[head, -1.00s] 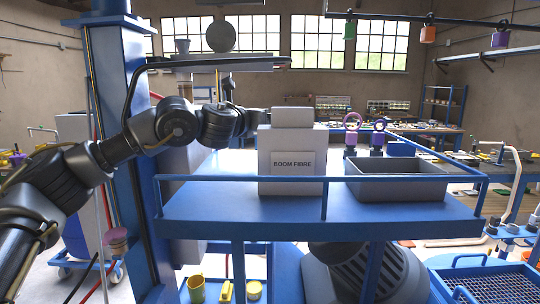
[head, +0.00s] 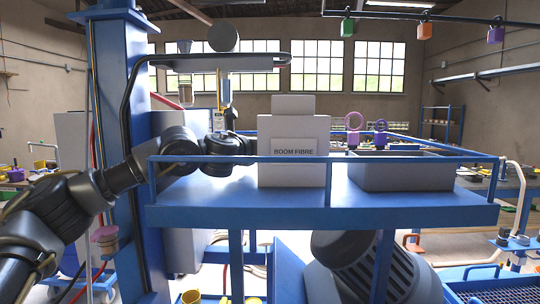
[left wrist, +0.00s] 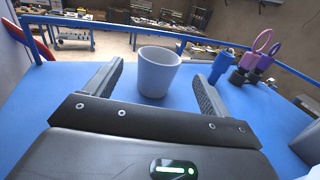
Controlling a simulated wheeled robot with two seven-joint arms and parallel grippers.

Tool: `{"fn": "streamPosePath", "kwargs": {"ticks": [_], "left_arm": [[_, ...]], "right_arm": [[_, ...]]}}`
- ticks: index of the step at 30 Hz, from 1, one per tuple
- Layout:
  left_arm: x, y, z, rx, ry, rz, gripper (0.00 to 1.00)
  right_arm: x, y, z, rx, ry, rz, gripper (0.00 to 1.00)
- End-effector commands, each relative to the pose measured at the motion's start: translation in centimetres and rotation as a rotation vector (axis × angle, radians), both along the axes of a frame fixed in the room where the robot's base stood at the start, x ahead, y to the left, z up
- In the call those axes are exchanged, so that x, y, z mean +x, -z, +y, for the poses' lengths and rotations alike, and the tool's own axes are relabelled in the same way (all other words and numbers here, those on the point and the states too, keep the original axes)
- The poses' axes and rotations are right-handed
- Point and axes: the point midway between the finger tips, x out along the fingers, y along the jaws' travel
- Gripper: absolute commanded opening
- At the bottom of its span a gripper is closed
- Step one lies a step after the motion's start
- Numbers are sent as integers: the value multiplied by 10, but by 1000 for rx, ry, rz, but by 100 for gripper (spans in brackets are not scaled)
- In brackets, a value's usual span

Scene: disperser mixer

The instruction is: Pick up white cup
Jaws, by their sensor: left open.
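The white cup (left wrist: 157,70) stands upright on the blue platform in the left wrist view. My left gripper (left wrist: 155,76) is open, with one finger on each side of the cup and visible gaps between cup and fingers. The cup's lower part sits near the gripper's body. In the head view, my left arm reaches over the platform, and its gripper end is hidden behind the grey box; I cannot make out the cup there. My right gripper is in neither view.
The grey "BOOM FIBRE" box (head: 293,150) and a grey tray (head: 402,177) stand on the platform (head: 330,212). A blue railing (head: 400,158) runs around its edge. A blue object (left wrist: 220,66) and purple-ringed items (left wrist: 262,45) stand right of the cup.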

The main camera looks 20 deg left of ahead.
Motion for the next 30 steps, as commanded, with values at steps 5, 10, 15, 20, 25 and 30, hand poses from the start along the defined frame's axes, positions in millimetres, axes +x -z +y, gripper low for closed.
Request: {"fn": "streamPosePath", "kwargs": {"ticks": [5, 10, 15, 20, 25, 30], "left_arm": [[13, -1, -2, 0, -1, 1, 82], [25, -3, -4, 1, -1, 2, 82], [52, -4, -8, 0, -1, 2, 82], [67, -2, -10, 1, 0, 1, 82], [70, 0, -10, 1, 0, 0, 82], [69, 0, -10, 1, 0, 0, 73]], "right_arm": [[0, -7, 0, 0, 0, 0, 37], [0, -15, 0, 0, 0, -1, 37], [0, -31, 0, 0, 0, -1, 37], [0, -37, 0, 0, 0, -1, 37], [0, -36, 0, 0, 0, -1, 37], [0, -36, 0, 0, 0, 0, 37]]}}
